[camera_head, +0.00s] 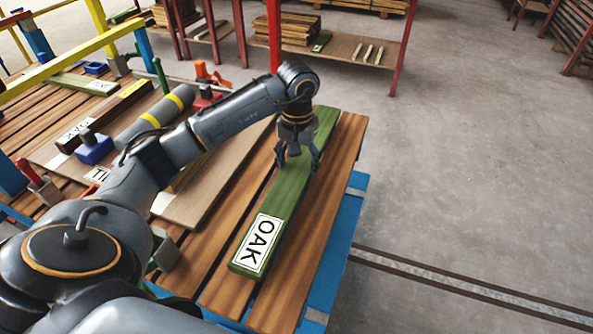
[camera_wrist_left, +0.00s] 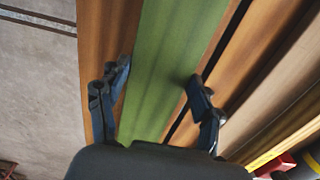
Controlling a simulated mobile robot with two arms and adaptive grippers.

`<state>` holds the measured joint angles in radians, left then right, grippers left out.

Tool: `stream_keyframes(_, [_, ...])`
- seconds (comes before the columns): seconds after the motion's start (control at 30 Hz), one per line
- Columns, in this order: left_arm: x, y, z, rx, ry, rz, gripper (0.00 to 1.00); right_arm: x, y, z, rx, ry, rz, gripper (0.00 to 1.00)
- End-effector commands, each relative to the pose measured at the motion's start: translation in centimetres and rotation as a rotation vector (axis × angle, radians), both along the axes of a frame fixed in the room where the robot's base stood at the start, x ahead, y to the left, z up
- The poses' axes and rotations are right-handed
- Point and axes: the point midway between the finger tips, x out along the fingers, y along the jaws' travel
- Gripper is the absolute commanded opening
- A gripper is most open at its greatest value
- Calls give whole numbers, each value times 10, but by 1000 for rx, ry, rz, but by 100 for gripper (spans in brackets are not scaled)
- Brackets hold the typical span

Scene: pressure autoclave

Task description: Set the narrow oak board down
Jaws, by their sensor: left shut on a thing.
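The narrow oak board (camera_head: 278,208) is long and green, with a white label reading OAK at its near end. My left gripper (camera_head: 298,162) is above its far half and shut on it, a finger at each long side. In the left wrist view, the green board (camera_wrist_left: 175,35) runs between the two fingers of the left gripper (camera_wrist_left: 160,78). The board is over the brown slats of the bench (camera_head: 335,165), roughly in line with them. I cannot tell whether it touches them. My right gripper is not in view.
A wide pale board (camera_head: 215,180) lies left of the green one. Farther left are a dark labelled block (camera_head: 82,128), a blue block (camera_head: 94,148), red clamps (camera_head: 207,75) and another green board (camera_head: 78,82). Open floor (camera_head: 470,180) lies right. A shelf (camera_head: 345,48) stands behind.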

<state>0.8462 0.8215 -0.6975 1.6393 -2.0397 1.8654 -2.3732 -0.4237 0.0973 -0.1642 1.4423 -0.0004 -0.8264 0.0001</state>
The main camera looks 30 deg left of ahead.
Motion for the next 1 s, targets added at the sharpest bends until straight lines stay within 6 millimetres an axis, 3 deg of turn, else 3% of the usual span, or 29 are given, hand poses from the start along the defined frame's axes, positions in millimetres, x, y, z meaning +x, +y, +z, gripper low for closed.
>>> stream_keyframes(0.17, [-1, 1, -24, 1, 1, 1, 3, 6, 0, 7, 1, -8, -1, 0])
stream_keyframes(0.53, [0, 2, -25, 1, -2, 1, 3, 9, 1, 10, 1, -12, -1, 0])
stream_keyframes(0.57, [-1, 2, -27, 2, 1, 1, 70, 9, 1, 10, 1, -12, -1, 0])
stream_keyframes(0.63, [-1, 2, -26, 2, 1, 1, 84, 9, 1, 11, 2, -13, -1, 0])
stream_keyframes(0.67, [-1, 2, -26, 2, 1, 1, 88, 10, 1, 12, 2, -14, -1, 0])
stream_keyframes(1.0, [-1, 2, -26, 1, 2, 1, 88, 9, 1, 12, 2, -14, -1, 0])
